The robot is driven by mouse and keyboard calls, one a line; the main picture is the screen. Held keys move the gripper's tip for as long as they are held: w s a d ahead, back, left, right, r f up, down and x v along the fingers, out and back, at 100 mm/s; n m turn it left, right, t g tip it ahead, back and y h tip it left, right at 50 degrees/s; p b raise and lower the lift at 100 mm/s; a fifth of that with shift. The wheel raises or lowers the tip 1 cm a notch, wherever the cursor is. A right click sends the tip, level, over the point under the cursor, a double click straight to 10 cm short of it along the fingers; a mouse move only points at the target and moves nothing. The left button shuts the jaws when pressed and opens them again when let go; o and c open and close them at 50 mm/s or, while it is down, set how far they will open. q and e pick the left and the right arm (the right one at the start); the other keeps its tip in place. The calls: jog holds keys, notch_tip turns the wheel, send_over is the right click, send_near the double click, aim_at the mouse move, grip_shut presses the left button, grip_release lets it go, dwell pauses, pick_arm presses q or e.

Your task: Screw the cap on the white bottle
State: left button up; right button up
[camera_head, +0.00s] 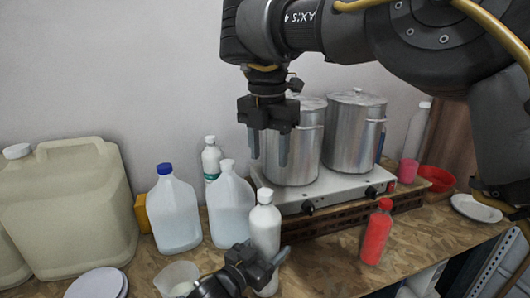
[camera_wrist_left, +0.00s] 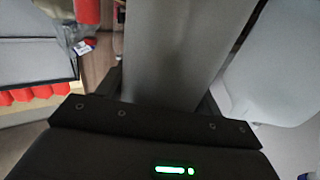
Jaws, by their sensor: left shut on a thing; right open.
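The white bottle (camera_head: 265,230) stands upright on the wooden table in front of the hotplate. Its white cap (camera_head: 265,195) sits on the neck; I cannot tell how tightly. My left gripper (camera_head: 262,258) is shut on the lower body of the bottle, coming from the front. In the left wrist view the bottle (camera_wrist_left: 172,50) fills the space between the jaws as a pale grey band. My right gripper (camera_head: 268,150) is open and empty, pointing down above the cap, with a clear gap between its fingertips and the cap.
A hotplate (camera_head: 335,194) with two metal pots (camera_head: 354,130) is behind the bottle. Jugs (camera_head: 173,212) stand to the left, including a large beige canister (camera_head: 70,205). A red bottle (camera_head: 376,235) stands to the right, with bare table around it. A cup (camera_head: 177,274) is at the front left.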

aim_at(265, 192)
jog(key=n, duration=0.5)
jog(key=shift+s+a+f, duration=0.1)
jog(key=n, duration=0.3)
jog(key=shift+s+a, duration=0.1)
jog(key=n, duration=0.6)
jog(key=shift+s+a+g, duration=0.15)
jog(key=shift+g, duration=0.15)
jog(key=shift+f, duration=0.1)
jog(key=shift+f, duration=3.95)
